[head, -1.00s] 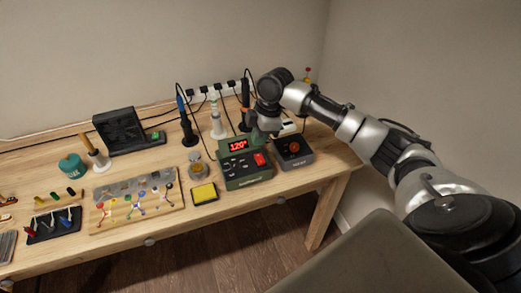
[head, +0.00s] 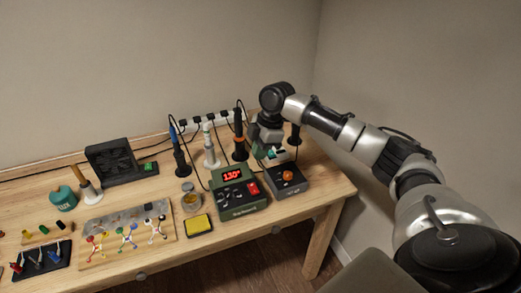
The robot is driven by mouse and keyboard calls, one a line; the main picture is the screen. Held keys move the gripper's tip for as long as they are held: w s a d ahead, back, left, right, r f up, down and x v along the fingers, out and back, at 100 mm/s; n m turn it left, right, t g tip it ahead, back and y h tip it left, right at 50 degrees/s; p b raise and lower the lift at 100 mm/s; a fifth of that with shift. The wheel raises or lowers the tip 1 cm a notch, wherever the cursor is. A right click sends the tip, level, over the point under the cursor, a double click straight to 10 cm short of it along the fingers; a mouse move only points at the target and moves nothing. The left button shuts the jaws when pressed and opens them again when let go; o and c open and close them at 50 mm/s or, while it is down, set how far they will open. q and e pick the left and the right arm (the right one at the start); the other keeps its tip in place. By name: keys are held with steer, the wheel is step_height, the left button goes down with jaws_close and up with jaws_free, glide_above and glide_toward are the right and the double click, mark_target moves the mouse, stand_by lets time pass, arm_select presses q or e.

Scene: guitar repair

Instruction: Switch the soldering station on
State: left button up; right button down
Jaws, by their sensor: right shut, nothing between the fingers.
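The soldering station (head: 238,208) is a green box on the bench with a lit red display (head: 232,174) that seems to read 130°. A red switch (head: 253,189) sits on its front right, with dark buttons beside it. My right gripper (head: 262,153) is shut and empty. It points down behind the right part of the station, near its back corner; I cannot tell whether it touches anything. The switch is in plain view, clear of the fingers. My left gripper is not in view.
A dark box with an orange knob (head: 287,189) stands right of the station. A yellow sponge (head: 198,224) and a small jar (head: 190,203) are to its left. Irons in stands (head: 180,162) and a power strip (head: 225,118) are behind. A black fan box (head: 113,158) stands farther left.

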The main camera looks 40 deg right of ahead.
mark_target(253, 189)
steer(key=x, duration=0.6)
steer(key=p+x, duration=0.1)
steer(key=x, duration=0.2)
steer(key=shift+s+d+f, duration=0.1)
steer(key=shift+d+f, duration=0.2)
steer(key=shift+d, duration=0.05)
steer(key=shift+f, duration=0.55)
steer(key=shift+f, duration=0.3)
steer(key=shift+s+a+r+p, duration=0.2)
steer(key=shift+s+p, duration=0.5)
steer(key=shift+p, duration=0.35)
steer(key=shift+r, duration=0.1)
